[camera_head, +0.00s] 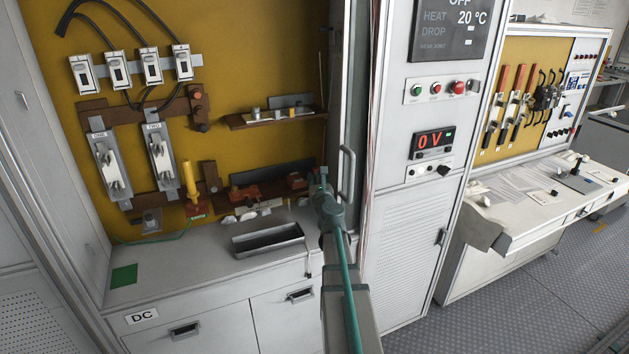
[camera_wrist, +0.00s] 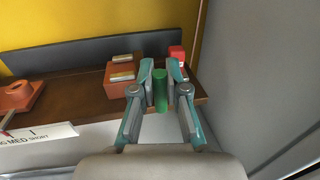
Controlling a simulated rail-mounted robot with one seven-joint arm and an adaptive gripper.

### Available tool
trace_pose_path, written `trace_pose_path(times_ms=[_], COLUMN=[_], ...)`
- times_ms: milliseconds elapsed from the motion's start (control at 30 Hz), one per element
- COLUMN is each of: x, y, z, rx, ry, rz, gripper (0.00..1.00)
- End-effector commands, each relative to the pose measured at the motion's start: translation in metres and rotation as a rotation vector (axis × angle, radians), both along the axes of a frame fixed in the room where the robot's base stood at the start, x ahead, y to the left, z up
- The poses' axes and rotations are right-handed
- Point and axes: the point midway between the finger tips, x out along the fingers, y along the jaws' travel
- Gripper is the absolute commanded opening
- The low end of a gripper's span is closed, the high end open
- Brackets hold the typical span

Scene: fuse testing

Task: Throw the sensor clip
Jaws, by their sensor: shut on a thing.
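My gripper (camera_wrist: 162,76) is shut on a green cylinder (camera_wrist: 160,92), which stands upright between the two fingers in the wrist view. The cylinder may be the handle of the sensor clip; its ends are partly hidden. An orange-brown block with metal strips (camera_wrist: 121,79) is on the brown shelf just left of the fingers. A small red piece (camera_wrist: 176,54) shows behind the right finger. In the head view my gripper (camera_head: 319,182) is at the right end of the lower shelf, inside the yellow-backed cabinet, and what it holds cannot be made out.
A dark open tray (camera_head: 268,240) lies on the white counter (camera_head: 185,267), with a green square (camera_head: 124,275) at its left. A yellow handle (camera_head: 189,179) with a green wire stands at the back. The cabinet's right wall (camera_wrist: 260,75) is close to my gripper.

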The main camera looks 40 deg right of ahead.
Motion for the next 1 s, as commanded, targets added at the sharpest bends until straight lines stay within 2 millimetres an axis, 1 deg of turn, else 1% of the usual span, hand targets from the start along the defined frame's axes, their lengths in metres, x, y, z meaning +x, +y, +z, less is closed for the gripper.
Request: trace_pose_path(times_ms=[167,367,1000], x=[0.001,0.002,0.007], y=[0.002,0.007,0.024], z=[-0.004,-0.008,-0.02], rx=[-0.049,-0.165,-0.736], ry=[0.012,0.041,0.19], rz=[0.001,0.001,-0.002], gripper=[0.0,0.0,0.0])
